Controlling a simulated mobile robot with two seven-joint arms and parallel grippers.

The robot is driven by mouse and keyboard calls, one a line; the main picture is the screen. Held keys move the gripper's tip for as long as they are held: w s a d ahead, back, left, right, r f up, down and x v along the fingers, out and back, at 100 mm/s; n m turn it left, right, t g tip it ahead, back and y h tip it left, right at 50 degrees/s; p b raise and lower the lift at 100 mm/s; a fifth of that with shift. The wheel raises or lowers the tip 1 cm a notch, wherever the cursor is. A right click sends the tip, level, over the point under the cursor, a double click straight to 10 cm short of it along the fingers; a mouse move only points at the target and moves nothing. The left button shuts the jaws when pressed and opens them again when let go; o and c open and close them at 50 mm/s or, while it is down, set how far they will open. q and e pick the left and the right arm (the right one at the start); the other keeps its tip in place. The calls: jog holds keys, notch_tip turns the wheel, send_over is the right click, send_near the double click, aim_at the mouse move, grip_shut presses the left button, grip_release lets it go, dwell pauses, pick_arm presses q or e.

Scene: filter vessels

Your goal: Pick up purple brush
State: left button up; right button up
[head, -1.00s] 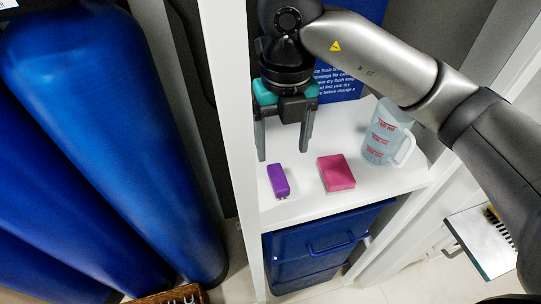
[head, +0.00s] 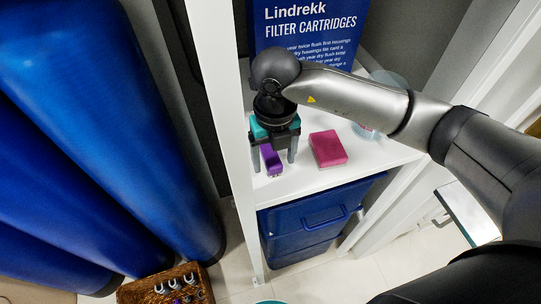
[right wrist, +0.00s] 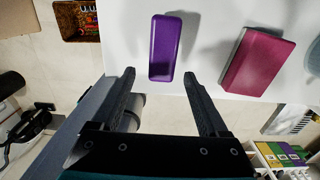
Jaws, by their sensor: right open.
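The purple brush (head: 271,160) lies on the white shelf (head: 305,184), near its front edge. In the right wrist view the brush (right wrist: 165,47) shows as a purple block just beyond the fingertips, lined up with the gap between them. My right gripper (head: 273,163) is open and empty, pointing down over the brush, with one finger on either side of it in the head view. In the right wrist view its fingers (right wrist: 160,76) are spread apart and do not touch the brush. My left gripper is in neither view.
A pink block (head: 328,149) lies right of the brush. A clear jug (head: 366,131) is partly hidden behind my arm. A white post (head: 226,110) stands close left of the gripper. A blue bin (head: 315,222) sits below the shelf; a wicker basket (head: 205,285) is on the floor.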

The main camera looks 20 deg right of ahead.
aim_at(275, 164)
jog(key=shift+d+f, duration=0.1)
jog(key=shift+f, duration=1.45)
jog(key=shift+c, duration=0.3)
grip_shut()
